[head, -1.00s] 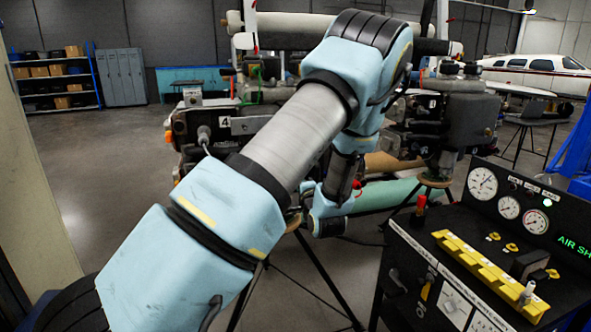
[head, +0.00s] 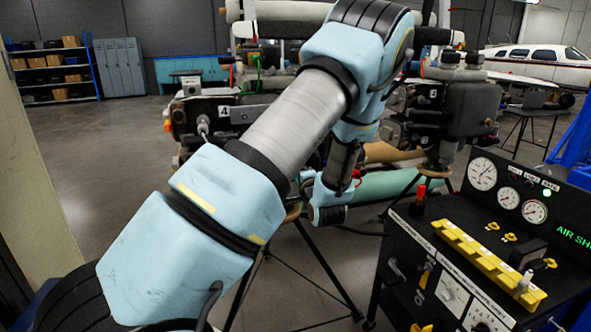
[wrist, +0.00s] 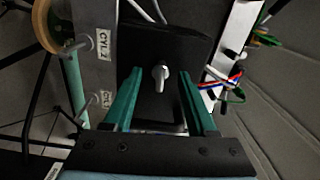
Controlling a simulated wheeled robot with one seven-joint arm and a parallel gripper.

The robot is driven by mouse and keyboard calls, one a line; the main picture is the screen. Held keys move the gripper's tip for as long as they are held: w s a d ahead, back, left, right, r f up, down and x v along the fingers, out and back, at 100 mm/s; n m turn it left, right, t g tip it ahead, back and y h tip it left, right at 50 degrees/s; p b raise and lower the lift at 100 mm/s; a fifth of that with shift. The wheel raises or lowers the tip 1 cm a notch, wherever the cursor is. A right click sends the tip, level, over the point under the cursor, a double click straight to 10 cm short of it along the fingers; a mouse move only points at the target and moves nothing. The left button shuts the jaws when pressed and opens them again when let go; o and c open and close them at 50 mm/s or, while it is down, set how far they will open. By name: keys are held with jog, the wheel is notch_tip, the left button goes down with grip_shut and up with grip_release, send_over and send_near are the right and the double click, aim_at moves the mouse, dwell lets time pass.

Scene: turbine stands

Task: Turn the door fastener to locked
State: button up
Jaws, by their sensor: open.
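The door fastener (wrist: 160,76) is a small light-grey knob with a handle, seen in the wrist view on a black door panel (wrist: 187,42). Its handle points roughly down the picture, towards my gripper's palm. My gripper (wrist: 160,84) has two green fingers, open and apart, one on each side of the fastener in the picture. No clear contact between fingers and fastener shows, and the depth gap cannot be told. In the head view my arm hides the fastener and the gripper's fingers.
A CYL.2 label (wrist: 104,44) marks the grey surface left of the door. Red, blue and white cables (wrist: 228,80) hang to its right. In the head view a black gauge cart (head: 470,255) with a yellow rail stands right of my arm. Open floor (head: 120,160) lies at left.

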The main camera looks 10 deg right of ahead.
jog(key=s, duration=0.5)
jog(key=shift+d, duration=0.3)
jog(key=shift+w+a, duration=0.1)
jog(key=w+a+f+n+g+h, duration=0.1)
jog(key=a+f+n+g, duration=0.2)
jog(key=a+n+g, duration=0.2)
jog(key=s+a+r+n+g+b, duration=0.1)
jog(key=s+a+n+g, duration=0.3)
jog(key=s+a, duration=0.4)
jog(key=s+a+r+n+g+h, duration=0.1)
jog(key=s+a+n+g, duration=0.4)
jog(key=s, duration=0.8)
jog(key=a+g, duration=0.2)
jog(key=a, duration=0.1)
jog(key=shift+s+b, duration=0.3)
jog(key=shift+b, duration=0.1)
